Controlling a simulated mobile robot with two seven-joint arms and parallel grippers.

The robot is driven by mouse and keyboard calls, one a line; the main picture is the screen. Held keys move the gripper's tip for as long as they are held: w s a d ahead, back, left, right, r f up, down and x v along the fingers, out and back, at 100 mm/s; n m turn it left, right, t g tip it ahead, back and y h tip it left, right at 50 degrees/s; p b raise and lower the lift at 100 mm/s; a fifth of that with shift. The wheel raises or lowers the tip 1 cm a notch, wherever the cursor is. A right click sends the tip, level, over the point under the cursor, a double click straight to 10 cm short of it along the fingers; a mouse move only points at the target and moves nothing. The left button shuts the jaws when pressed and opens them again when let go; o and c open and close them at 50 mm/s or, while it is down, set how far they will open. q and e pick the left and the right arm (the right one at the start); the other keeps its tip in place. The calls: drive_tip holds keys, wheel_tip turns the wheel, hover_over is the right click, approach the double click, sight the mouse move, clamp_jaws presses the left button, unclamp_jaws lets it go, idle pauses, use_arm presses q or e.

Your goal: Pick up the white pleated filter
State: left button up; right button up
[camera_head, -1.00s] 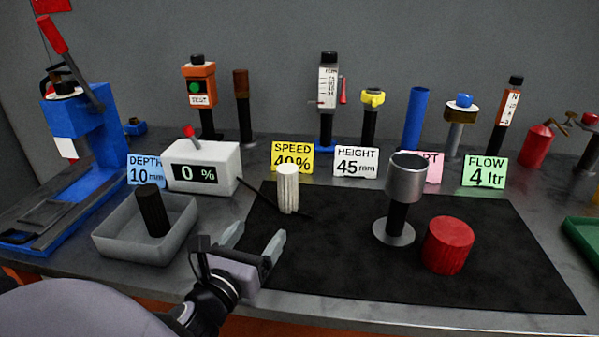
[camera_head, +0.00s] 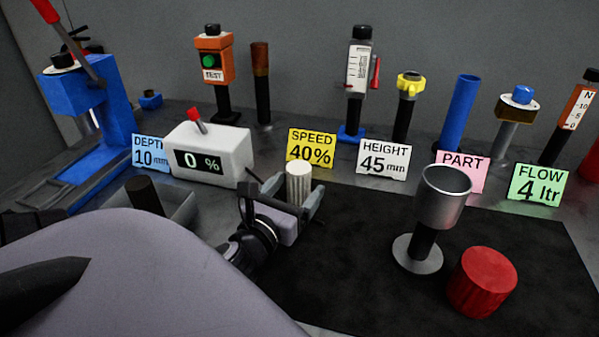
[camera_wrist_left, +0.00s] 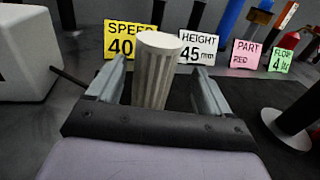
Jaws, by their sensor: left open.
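The white pleated filter (camera_head: 298,184) stands upright at the back left of the black mat, in front of the yellow speed card. My left gripper (camera_head: 290,192) is open, with its fingers on either side of the filter. The filter's base is hidden by the gripper. My right gripper is not in view.
A white box reading 0 % (camera_head: 212,154) stands left of the filter. A silver cup on a stand (camera_head: 443,190) and a red cylinder (camera_head: 482,282) are on the right of the black mat (camera_head: 350,290). A grey tray (camera_head: 182,212) with a dark cylinder is at left. Cards line the back.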

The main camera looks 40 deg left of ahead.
sight(293, 186)
use_arm(q)
drive_tip(key=x, duration=0.3)
drive_tip(key=shift+w+a+r+p, duration=0.15)
drive_tip(key=shift+a+r+p, duration=0.15)
drive_tip(key=shift+a, duration=0.1)
drive_tip(key=shift+w+a+f, duration=0.1)
drive_tip(key=shift+w+a, duration=0.05)
drive_tip(key=shift+w, duration=0.4)
drive_tip(key=c, duration=1.1)
drive_tip(key=shift+o, duration=0.2)
